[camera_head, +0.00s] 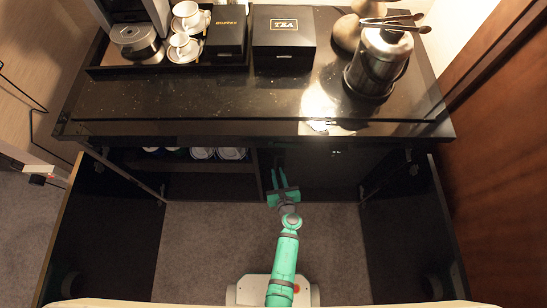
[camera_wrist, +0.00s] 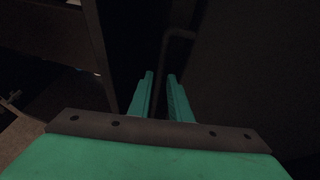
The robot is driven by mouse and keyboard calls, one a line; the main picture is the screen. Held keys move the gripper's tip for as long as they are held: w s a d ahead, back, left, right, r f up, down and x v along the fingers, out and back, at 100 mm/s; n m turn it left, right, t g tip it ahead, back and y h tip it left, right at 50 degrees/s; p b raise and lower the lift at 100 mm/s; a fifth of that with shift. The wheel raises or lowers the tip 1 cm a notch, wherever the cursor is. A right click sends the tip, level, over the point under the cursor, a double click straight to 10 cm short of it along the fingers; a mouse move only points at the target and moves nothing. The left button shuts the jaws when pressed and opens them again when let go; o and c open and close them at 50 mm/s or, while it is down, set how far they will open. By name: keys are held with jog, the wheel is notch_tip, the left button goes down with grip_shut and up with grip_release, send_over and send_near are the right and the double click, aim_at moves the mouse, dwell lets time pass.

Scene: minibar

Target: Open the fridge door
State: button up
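The dark fridge door (camera_head: 325,172) is the flat black front in the right half of the cabinet under the counter. It looks closed. In the wrist view the dark door surface (camera_wrist: 245,75) fills the right side. A thin dark bent bar (camera_wrist: 178,35), which looks like its handle, runs down toward the space between my fingers. My gripper (camera_head: 278,179) is at the left edge of the door, and its fingers also show in the wrist view (camera_wrist: 161,80). The fingers are apart with a narrow gap. Contact with the bar is too dark to tell.
The left cabinet door (camera_head: 105,225) and right cabinet door (camera_head: 408,225) stand open on both sides of my arm. An open shelf (camera_head: 205,165) with cups is left of the fridge. The counter (camera_head: 220,105) overhangs above, bearing a tea box (camera_head: 284,40) and metal bucket (camera_head: 376,62).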

jog(key=x, duration=1)
jog(key=shift+w, duration=0.25)
jog(key=shift+f, duration=0.15)
grip_shut()
